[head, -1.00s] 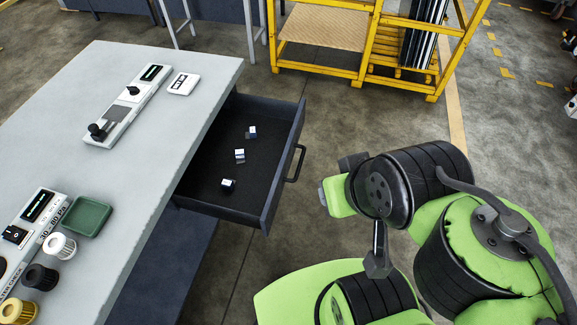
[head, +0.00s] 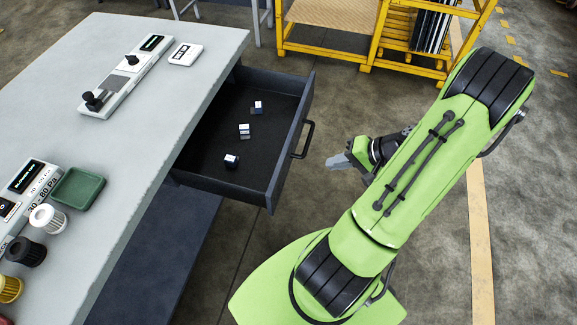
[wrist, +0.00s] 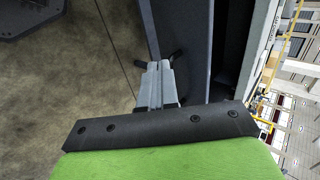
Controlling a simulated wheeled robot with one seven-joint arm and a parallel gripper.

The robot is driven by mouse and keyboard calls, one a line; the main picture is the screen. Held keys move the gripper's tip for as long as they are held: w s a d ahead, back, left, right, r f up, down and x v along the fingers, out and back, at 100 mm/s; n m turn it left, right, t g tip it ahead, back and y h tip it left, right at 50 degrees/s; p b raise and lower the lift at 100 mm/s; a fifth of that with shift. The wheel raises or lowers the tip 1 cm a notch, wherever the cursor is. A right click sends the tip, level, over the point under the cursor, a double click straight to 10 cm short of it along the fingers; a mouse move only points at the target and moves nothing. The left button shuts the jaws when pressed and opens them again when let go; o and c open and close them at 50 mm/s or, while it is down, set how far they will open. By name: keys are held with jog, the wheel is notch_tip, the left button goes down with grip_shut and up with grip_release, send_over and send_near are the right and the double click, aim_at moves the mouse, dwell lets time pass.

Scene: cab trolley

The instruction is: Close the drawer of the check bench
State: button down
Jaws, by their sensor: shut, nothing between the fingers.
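The check bench (head: 150,90) has a light grey top and stands at the left of the head view. Its dark drawer (head: 272,195) is pulled out to the right, with several small white-and-dark blocks (head: 244,131) lying inside. The black bar handle (head: 304,139) is on the drawer's outer front. My gripper (head: 332,162) is shut and empty, just right of the handle and apart from it in the head view. In the wrist view my gripper (wrist: 159,66) points at the drawer front (wrist: 183,35), its tips overlapping the handle (wrist: 176,57); contact cannot be told.
The benchtop holds a green tray (head: 57,190), filter-like cylinders (head: 48,219) and grey control units (head: 125,76). A yellow rack (head: 375,45) stands behind. The floor right of the drawer is free apart from my arm.

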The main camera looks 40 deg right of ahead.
aim_at(287, 167)
jog(key=b+x, duration=0.1)
jog(key=x, duration=0.2)
jog(key=r+b+x, duration=0.1)
jog(key=x, duration=0.3)
jog(key=w+a+b+x, duration=0.1)
jog(key=x, duration=0.3)
jog(key=shift+r, duration=0.15)
jog(key=shift+w+a, duration=0.35)
jog(key=shift+w, duration=0.05)
jog(key=shift+w, duration=0.15)
